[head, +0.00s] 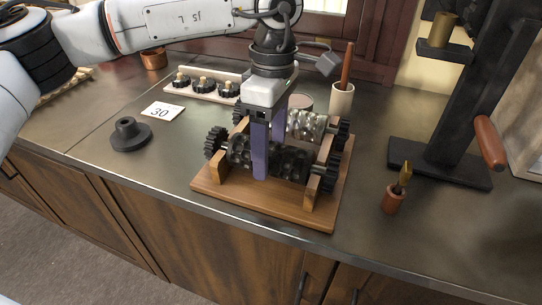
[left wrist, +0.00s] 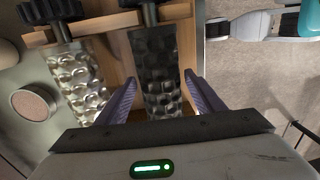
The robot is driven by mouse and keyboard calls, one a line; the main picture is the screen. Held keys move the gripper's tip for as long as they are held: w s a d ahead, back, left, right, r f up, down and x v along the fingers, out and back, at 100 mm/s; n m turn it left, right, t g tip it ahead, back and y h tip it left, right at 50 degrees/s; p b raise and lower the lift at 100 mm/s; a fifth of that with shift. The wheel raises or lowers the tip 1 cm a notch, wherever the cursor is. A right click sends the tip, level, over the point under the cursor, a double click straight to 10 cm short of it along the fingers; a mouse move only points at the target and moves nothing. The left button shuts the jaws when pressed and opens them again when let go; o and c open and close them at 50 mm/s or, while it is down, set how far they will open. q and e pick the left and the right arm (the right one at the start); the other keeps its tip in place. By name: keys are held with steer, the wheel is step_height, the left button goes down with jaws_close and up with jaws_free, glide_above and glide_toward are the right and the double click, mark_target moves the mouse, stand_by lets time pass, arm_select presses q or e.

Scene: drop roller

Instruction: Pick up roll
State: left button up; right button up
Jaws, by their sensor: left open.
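A dark bumpy roll (head: 291,164) lies across a wooden stand (head: 322,214) on the counter, with black gears at its ends. A shiny silver bumpy roll (head: 308,125) lies parallel behind it. My left gripper (head: 267,150) points down over the stand, open, with one purple finger in front of the dark roll. In the left wrist view, the dark roll (left wrist: 156,62) runs between the two spread fingers (left wrist: 160,88), with gaps visible. The silver roll (left wrist: 78,82) lies outside them to the left. The gripper hides part of both rolls in the head view. My right gripper is not in view.
A dark flanged piece (head: 130,134) and a card marked 30 (head: 162,111) lie left. Behind are a rack of dark knobs (head: 203,86) and a cup (head: 341,101) with a wooden handle. A black press (head: 440,165) and a small brown pot (head: 393,201) stand right.

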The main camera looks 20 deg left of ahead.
arm_select(q)
steer(key=shift+f, duration=0.3)
jaws_close()
steer(key=shift+w+r, duration=0.1)
steer(key=shift+r, duration=0.1)
